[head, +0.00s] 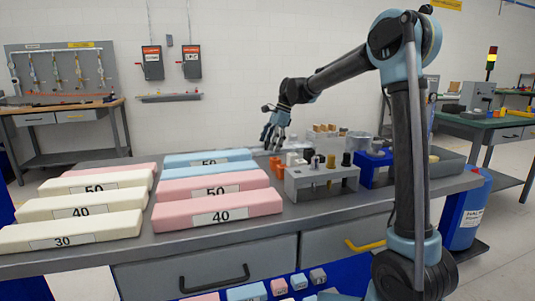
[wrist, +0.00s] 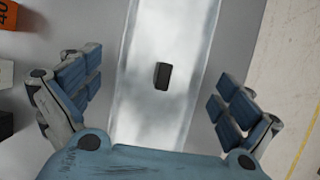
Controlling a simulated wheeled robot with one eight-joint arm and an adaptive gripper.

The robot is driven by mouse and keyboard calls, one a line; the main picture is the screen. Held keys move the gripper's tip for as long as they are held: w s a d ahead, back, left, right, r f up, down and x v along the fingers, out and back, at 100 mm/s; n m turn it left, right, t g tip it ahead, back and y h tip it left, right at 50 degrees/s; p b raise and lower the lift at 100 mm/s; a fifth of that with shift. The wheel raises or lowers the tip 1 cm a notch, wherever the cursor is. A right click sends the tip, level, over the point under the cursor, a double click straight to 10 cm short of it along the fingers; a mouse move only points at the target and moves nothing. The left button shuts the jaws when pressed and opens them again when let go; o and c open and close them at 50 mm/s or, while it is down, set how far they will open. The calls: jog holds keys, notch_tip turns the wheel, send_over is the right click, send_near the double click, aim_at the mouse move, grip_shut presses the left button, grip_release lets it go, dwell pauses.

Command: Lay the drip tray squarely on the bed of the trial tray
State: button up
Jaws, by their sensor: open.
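A long, shiny, pale metal strip with a small black block (wrist: 162,76) on it fills the middle of the wrist view; it looks like the drip tray (wrist: 150,120). Its far and near ends are out of that view. My gripper (wrist: 155,84) is open above it, with blue fingers spread on either side of the strip and nothing between them. In the head view my gripper (head: 275,132) hangs over the back of the grey bench, and the strip under it is hard to make out. A shallow grey tray (head: 450,166) stands at the bench's right end; I cannot tell whether it is the trial tray.
Labelled foam blocks in cream (head: 70,230), pink (head: 216,206) and blue (head: 206,160) cover the bench's left half. A grey holder with posts (head: 320,182), orange pieces (head: 277,172) and a blue box (head: 375,166) stand right of them. The bench edge runs close on the wrist view's right.

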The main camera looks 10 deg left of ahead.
jog(key=c, duration=1.4)
jog(key=shift+r, duration=0.1)
